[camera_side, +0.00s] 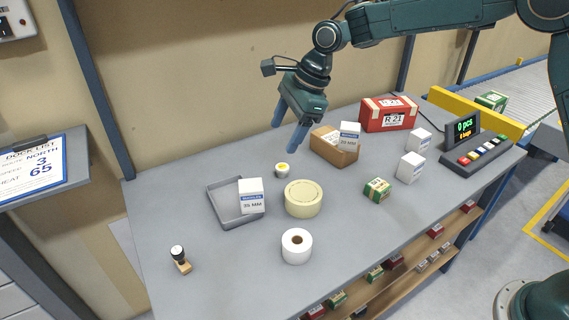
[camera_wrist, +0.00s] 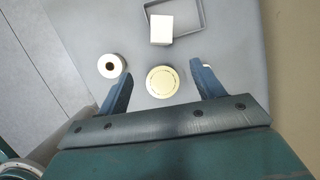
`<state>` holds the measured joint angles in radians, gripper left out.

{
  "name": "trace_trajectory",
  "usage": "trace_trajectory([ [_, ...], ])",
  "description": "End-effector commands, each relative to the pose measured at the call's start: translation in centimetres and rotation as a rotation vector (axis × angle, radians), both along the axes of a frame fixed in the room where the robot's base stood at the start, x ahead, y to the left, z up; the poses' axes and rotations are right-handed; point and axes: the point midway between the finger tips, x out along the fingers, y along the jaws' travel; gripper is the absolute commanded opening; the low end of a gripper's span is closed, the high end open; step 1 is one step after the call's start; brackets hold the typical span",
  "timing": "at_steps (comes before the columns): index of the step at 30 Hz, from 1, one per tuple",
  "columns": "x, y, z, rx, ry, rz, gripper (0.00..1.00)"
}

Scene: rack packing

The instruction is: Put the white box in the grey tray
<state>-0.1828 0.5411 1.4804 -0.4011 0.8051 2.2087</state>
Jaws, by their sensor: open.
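A white box (camera_side: 251,197) marked 35 MM stands upright at the right end of the grey tray (camera_side: 222,212), apparently inside its walls. In the wrist view the white box (camera_wrist: 160,30) overlaps the left part of the tray (camera_wrist: 203,14), so its exact contact with the tray floor is hidden. My gripper (camera_side: 287,126) is open and empty, raised above the table behind the tray. In the wrist view its fingers (camera_wrist: 162,88) are spread wide, with nothing held between them.
A cream tape roll (camera_side: 303,198), a white roll (camera_side: 297,246) and a small yellow-topped roll (camera_side: 282,170) stand near the tray. A stamp (camera_side: 180,260) is front left. A cardboard box (camera_side: 333,150), red box (camera_side: 388,114), green-red box (camera_side: 377,190) and other white boxes (camera_side: 410,168) are right.

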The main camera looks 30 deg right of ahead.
Motion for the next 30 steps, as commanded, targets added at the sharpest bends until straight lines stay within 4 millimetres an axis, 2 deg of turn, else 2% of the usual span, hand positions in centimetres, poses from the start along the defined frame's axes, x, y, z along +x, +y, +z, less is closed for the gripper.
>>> trace_trajectory([
  [1, -0.9, -0.8, 1.4, -0.019, -0.032, 0.042, 0.67],
  [6, -4.1, -3.3, 4.8, -0.095, -0.125, 0.208, 0.67],
  [15, -10.6, -7.5, 9.1, -0.245, -0.266, 0.501, 0.67],
  [21, -15.4, -10.0, 10.8, -0.354, -0.343, 0.697, 0.67],
  [30, -23.0, -13.4, 11.6, -0.526, -0.425, 0.992, 0.67],
])
